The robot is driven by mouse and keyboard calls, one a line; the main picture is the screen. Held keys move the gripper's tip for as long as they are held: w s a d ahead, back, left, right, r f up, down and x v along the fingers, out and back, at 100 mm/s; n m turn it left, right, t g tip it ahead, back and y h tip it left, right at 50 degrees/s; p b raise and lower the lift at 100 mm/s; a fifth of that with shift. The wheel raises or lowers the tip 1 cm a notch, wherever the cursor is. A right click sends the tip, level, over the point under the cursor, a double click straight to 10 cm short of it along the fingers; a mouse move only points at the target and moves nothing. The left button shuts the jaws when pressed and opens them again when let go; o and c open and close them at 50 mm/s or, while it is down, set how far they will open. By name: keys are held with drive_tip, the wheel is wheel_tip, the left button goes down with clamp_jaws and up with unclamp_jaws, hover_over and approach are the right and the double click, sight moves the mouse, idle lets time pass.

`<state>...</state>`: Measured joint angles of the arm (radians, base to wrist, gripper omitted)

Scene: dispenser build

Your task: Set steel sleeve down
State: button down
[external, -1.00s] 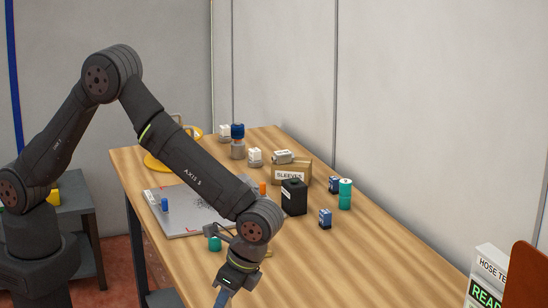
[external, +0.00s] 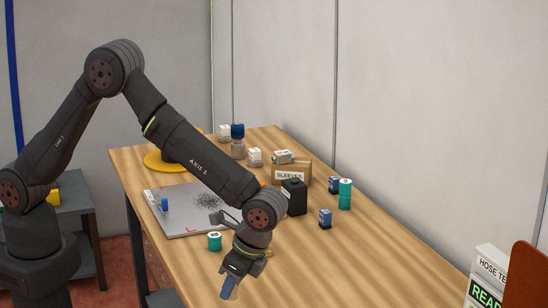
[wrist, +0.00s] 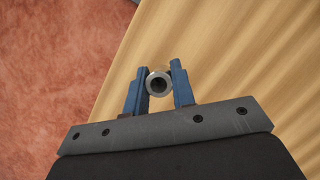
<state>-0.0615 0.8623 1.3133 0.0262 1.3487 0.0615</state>
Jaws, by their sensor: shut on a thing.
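The steel sleeve (wrist: 158,84) is a short grey metal tube, seen end-on in the wrist view with its dark bore facing the camera. My gripper (wrist: 159,80) is shut on it, with one blue finger on each side. In the external view my gripper (external: 229,289) points down near the front edge of the table; the sleeve is hard to make out there. The wrist view shows wood behind the sleeve; I cannot tell whether the sleeve touches it.
A grey plate (external: 183,225) with a dark speckled patch lies left of my wrist. A teal cylinder (external: 214,242) stands just behind my gripper. A black container (external: 294,197) and a box labelled SLEEVES (external: 291,173) stand farther back. The table's right front (external: 345,268) is clear.

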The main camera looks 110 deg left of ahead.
drive_tip(key=s+a+r, duration=0.2)
drive_tip(key=s+a, duration=0.2)
drive_tip(key=a, duration=0.6)
drive_tip(key=s+a+r, duration=0.2)
drive_tip(key=s+a, duration=0.1)
drive_tip(key=a, duration=0.7)
drive_tip(key=s+a+r+m, duration=0.1)
drive_tip(key=s+a+r, duration=0.1)
drive_tip(key=s+a, duration=0.5)
drive_tip(key=s+a+r, duration=0.3)
drive_tip(key=s+a, duration=0.4)
drive_tip(key=s, duration=0.1)
hover_over(206, 201)
drive_tip(key=w, duration=0.2)
drive_tip(key=shift+y, duration=0.3)
drive_tip(key=f, duration=0.7)
drive_tip(key=shift+s+d, duration=0.15)
drive_tip(key=shift+d, duration=0.15)
drive_tip(key=shift+s+a+f, duration=0.15)
drive_tip(key=shift+a+f, duration=0.1)
drive_tip(key=shift+f, duration=1.95)
drive_tip(key=c, duration=1.6)
unclamp_jaws()
drive_tip(key=shift+f, duration=0.2)
drive_tip(key=shift+c, duration=0.2)
drive_tip(key=o, duration=0.4)
drive_tip(key=shift+o, duration=0.2)
